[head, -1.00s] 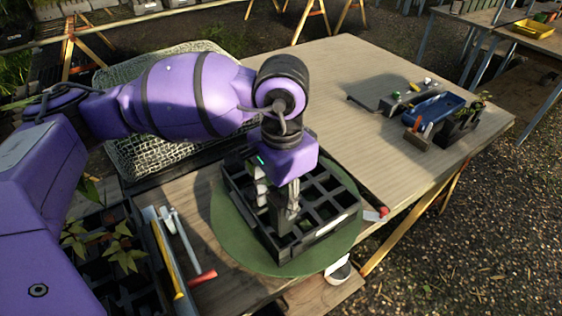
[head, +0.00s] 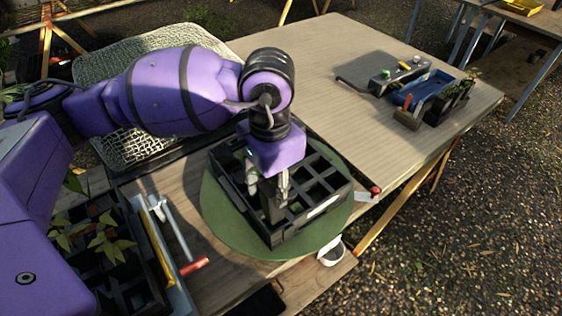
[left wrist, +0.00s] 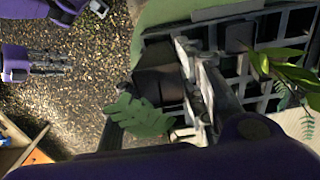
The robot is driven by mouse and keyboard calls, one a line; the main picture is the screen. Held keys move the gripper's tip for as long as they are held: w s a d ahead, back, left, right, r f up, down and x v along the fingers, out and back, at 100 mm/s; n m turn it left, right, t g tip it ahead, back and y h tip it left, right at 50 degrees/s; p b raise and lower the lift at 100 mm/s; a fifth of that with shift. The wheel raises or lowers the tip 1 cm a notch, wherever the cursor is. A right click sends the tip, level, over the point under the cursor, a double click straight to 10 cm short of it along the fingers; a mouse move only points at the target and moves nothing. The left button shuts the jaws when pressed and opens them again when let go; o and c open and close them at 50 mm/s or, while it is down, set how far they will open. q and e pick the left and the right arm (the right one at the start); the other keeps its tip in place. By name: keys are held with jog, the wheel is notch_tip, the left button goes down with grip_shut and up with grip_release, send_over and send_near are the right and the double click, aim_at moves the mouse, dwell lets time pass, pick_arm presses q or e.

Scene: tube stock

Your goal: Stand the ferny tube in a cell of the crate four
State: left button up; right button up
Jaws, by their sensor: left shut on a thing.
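My left gripper (head: 268,188) points down over the black crate (head: 300,222), which sits on a round green mat (head: 225,225). It is shut on a dark square tube (head: 272,208), also seen in the left wrist view (left wrist: 158,85) beside the fingers (left wrist: 200,85). A ferny green leaf (left wrist: 145,115) shows by that tube. I cannot tell whether its lower end is inside a cell. Most visible crate cells look empty. The crate's front bears a pale label, too small to read. My right gripper (left wrist: 50,65) appears in the left wrist view, away from the crate; its opening is unclear.
A leafy plant tray (head: 110,260) and a narrow tool tray (head: 165,262) stand at the left. A wire-mesh basket (head: 120,75) is behind my arm. A blue tray (head: 428,88) lies far right. A red-ended tool (head: 375,190) lies near the mat. The table's far middle is clear.

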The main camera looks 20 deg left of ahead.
jog(key=shift+s+f, duration=0.25)
jog(key=shift+f, duration=0.1)
dwell(0.3)
jog(key=shift+d+r, duration=0.1)
